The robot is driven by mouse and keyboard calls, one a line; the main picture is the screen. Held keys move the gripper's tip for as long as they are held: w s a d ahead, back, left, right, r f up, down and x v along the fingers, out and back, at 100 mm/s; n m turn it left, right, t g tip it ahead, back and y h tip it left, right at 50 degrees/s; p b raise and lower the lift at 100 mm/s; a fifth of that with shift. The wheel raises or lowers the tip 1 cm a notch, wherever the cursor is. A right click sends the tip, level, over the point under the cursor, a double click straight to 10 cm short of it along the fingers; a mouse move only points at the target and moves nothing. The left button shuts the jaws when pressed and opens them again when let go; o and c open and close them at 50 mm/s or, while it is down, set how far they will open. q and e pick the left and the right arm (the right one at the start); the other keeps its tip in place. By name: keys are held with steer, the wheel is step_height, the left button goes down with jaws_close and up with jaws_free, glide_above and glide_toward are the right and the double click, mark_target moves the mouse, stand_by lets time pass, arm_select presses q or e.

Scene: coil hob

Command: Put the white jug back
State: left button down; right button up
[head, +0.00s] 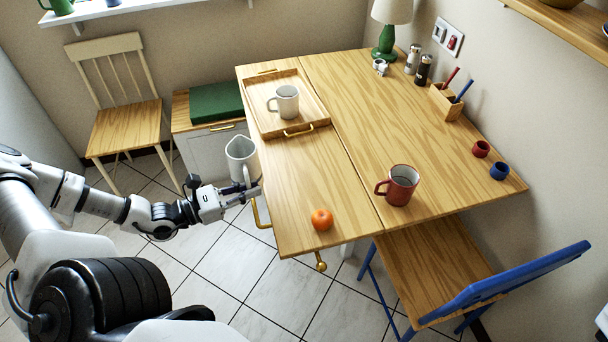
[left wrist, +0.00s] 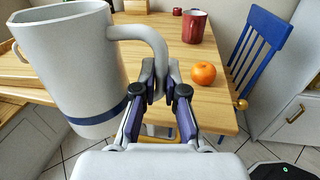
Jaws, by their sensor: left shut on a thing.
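The white jug (head: 240,158) has a blue band near its base and hangs in the air just off the table's left edge. My left gripper (head: 252,190) is shut on its handle. In the left wrist view the jug (left wrist: 72,60) fills the upper left, a little tilted, and the gripper's fingers (left wrist: 160,88) close around the lower part of the handle. The jug's inside is hidden in the wrist view. My right gripper is not in view.
The wooden table (head: 285,190) holds a tray (head: 262,100) with a white mug (head: 286,102), an orange (head: 322,219) and a red mug (head: 399,184). A green-cushioned bench (head: 215,103) stands behind.

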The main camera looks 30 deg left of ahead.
arm_select(q)
steer(key=w+d+b, duration=0.1)
steer(key=w+b, duration=0.1)
steer(key=b, duration=0.1)
steer(key=w+d+f+b, duration=0.1)
steer(key=w+b, duration=0.1)
steer(key=b, duration=0.1)
steer(key=w+d+f+b, duration=0.1)
steer(key=w+d+b, duration=0.1)
steer(key=b, duration=0.2)
steer(key=shift+w+d+f, duration=0.1)
steer(key=shift+w+f, duration=0.05)
steer(key=shift+w, duration=0.2)
steer(key=b+x, duration=0.5)
steer(key=x, duration=0.2)
steer(key=shift+s, duration=0.1)
steer(key=shift+w+d+r, duration=0.25)
steer(key=shift+w, duration=0.05)
steer(key=shift+w+d+f, duration=0.1)
steer(key=shift+w+f, duration=0.05)
steer(key=shift+f, duration=0.1)
step_height(320, 180, down, 3)
steer(key=shift+r+b, duration=0.25)
steer(key=shift+b, duration=0.3)
steer(key=shift+f, duration=0.35)
steer(key=c, duration=1.2)
jaws_free()
